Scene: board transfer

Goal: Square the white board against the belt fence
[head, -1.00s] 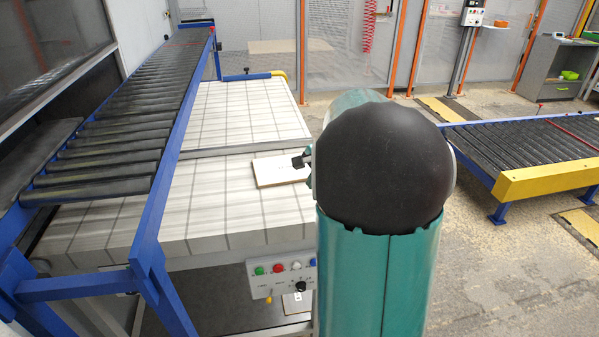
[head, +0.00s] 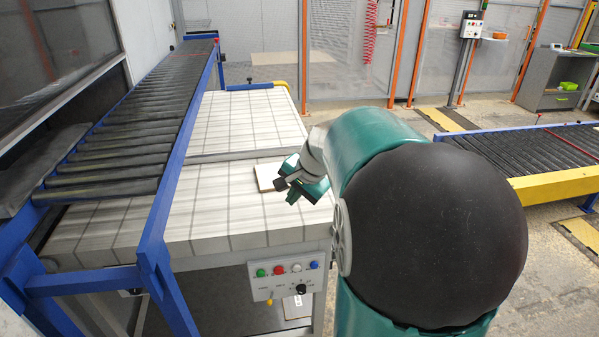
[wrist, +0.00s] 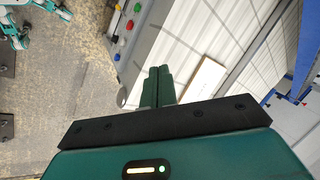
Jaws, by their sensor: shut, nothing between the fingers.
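The white board (head: 265,177), with a brownish edge, lies flat on the belt (head: 215,215) just on the near side of the belt fence (head: 225,156), a grey bar across the belt. Its right part is hidden behind my gripper in the head view. The board also shows in the wrist view (wrist: 204,79), to the right of the fingers. Whether its edge touches the fence is not clear. My gripper (head: 291,197) is over the belt at the board's near right side. Its fingers are together and empty in the wrist view (wrist: 158,70); contact with the board cannot be told.
A blue-framed roller conveyor (head: 125,140) runs along the belt's left side. A control panel with buttons (head: 290,275) sits on the near front of the belt. Another roller conveyor with a yellow end (head: 555,185) stands at right. Bare belt lies left of the board.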

